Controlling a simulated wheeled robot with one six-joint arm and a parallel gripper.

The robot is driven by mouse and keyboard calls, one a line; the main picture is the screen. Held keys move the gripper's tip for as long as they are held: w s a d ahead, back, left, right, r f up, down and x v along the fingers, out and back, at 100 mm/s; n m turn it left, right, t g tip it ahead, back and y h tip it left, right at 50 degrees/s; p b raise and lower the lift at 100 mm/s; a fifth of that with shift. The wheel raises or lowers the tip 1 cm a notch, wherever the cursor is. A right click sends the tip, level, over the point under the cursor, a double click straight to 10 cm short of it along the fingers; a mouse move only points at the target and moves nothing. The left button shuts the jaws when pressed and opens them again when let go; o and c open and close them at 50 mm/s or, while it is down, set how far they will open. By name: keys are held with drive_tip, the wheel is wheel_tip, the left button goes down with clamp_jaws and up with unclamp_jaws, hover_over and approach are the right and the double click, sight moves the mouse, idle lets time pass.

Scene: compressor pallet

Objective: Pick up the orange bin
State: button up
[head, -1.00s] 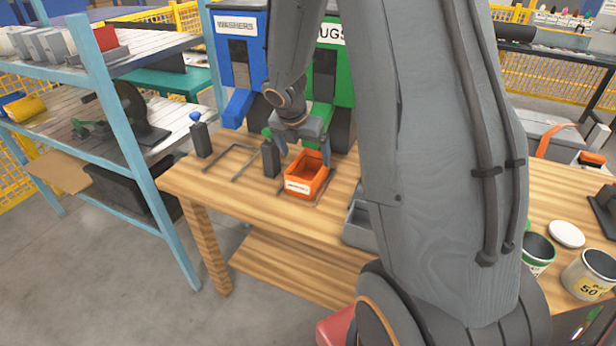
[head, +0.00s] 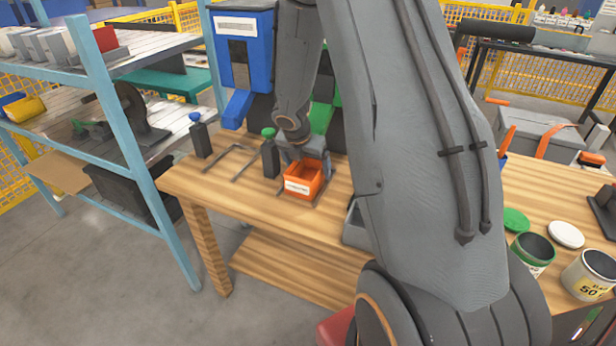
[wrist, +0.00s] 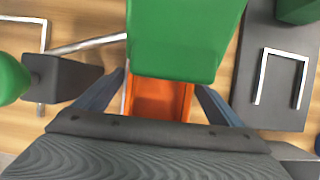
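The orange bin (head: 303,181) with a white front label stands upright on the wooden workbench (head: 228,200). In the wrist view its orange inside (wrist: 160,102) shows between my fingers, partly covered by a green part above it and by my gripper body. A gap or contact with the bin walls cannot be made out clearly.
A blue dispenser (head: 243,50) and a green dispenser (head: 325,119) stand behind the bin. Dark bottles with a green top (head: 270,155) and a blue top (head: 200,137) stand to the left, beside metal frames. A grey tray (head: 355,225) is to the right.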

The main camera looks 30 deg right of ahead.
drive_tip(key=c, duration=1)
drive_tip(key=shift+r, duration=0.1)
